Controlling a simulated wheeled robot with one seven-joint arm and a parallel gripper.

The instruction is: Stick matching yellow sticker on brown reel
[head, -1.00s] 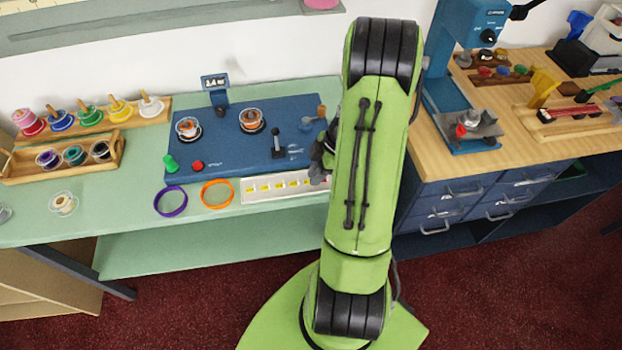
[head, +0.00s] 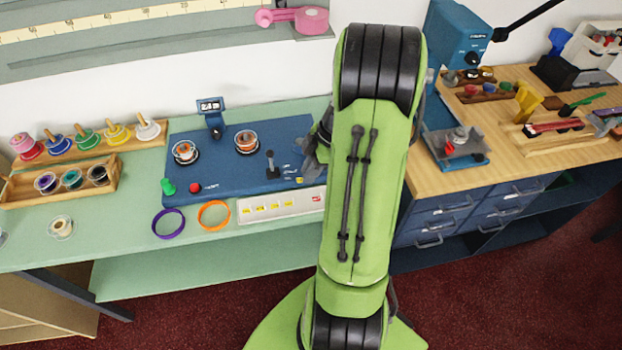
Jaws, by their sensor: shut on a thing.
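My gripper (head: 303,174), partly hidden behind my green arm, is over the right front part of the blue board. It is shut on a small yellow sticker (head: 299,180), which shows at its fingertips. A white sticker strip (head: 306,203) with several yellow stickers lies in front of the board. A reel with a tan-brown middle (head: 60,228) lies flat on the green counter at the far left, well apart from the gripper. Two orange-brown reels (head: 185,152) (head: 247,142) sit on the board; I cannot tell for certain which reel counts as brown.
The blue board (head: 225,170) carries a black lever (head: 271,165), a green knob (head: 168,187) and a red button (head: 195,188). Purple (head: 169,236) and orange (head: 228,221) rings lie in front. A wooden rack (head: 20,188) holds reels at left. Bare counter lies around the tan-brown reel.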

